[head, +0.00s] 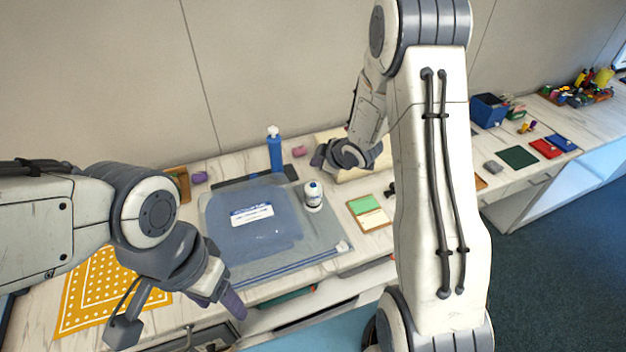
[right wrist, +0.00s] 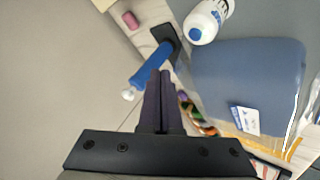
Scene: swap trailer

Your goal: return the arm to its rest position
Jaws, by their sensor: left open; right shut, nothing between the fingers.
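My left gripper (head: 230,300) hangs at the lower left in the head view, near the table's front edge, with a purple finger showing. It is open; nothing shows in it. My right gripper (head: 322,157) is over the back of the table, to the right of the blue bottle. In the right wrist view its fingers (right wrist: 159,100) are together with nothing between them. My right arm (head: 432,170) reaches up and across the middle of the head view and hides part of the table.
A blue pump bottle (head: 275,152), a white bottle (head: 313,195) and a clear pouch with a blue sheet (head: 255,220) are on the table (head: 160,190). A yellow dotted cloth (head: 80,300) lies front left. Another counter (head: 600,122) with several items runs to the right.

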